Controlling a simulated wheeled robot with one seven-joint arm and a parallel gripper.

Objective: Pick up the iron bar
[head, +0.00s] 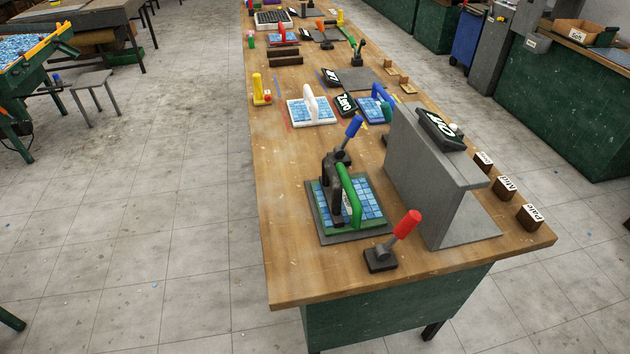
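No object is plainly marked as the iron bar. Dark brown bars (285,61) lie side by side across the wooden table (285,215), towards its far end; I cannot tell whether one of them is the iron bar. A large grey, beam-like block (425,160) stands at the near right of the table, with a dark sign on top. My gripper is not in view.
On the near table are a dark lever with a red handle (407,224), a blue-tiled board with a green handle (352,195) and labelled brown blocks (530,215). Several tools and tiled boards crowd the far part. The floor left of the table (180,220) is clear.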

